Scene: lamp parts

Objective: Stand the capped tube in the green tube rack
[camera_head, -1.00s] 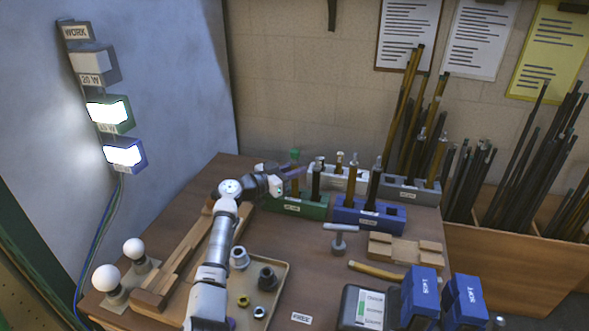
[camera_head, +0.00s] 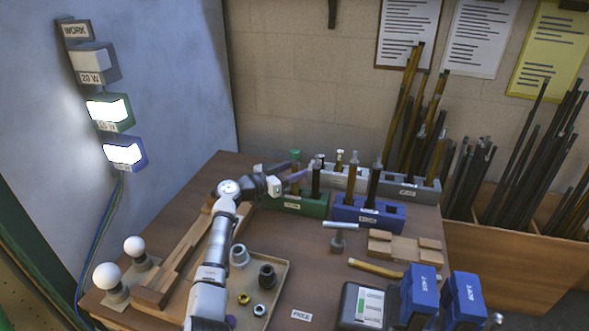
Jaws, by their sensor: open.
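The green tube rack (camera_head: 310,209) stands at the back middle of the table. A tube with a green cap (camera_head: 295,155) is upright at the rack's left part; my gripper hides most of its body, so I cannot see how deep it sits. A dark tube (camera_head: 316,180) stands upright in the same rack, to the right. My gripper (camera_head: 300,170) is open, its fingers spread, level above the rack and pointing right. The fingers are close to the green-capped tube; I cannot tell if they touch it.
A blue rack (camera_head: 369,218) with tubes stands to the right, and grey racks (camera_head: 412,190) stand behind. Bulbs (camera_head: 107,277) stand at the left.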

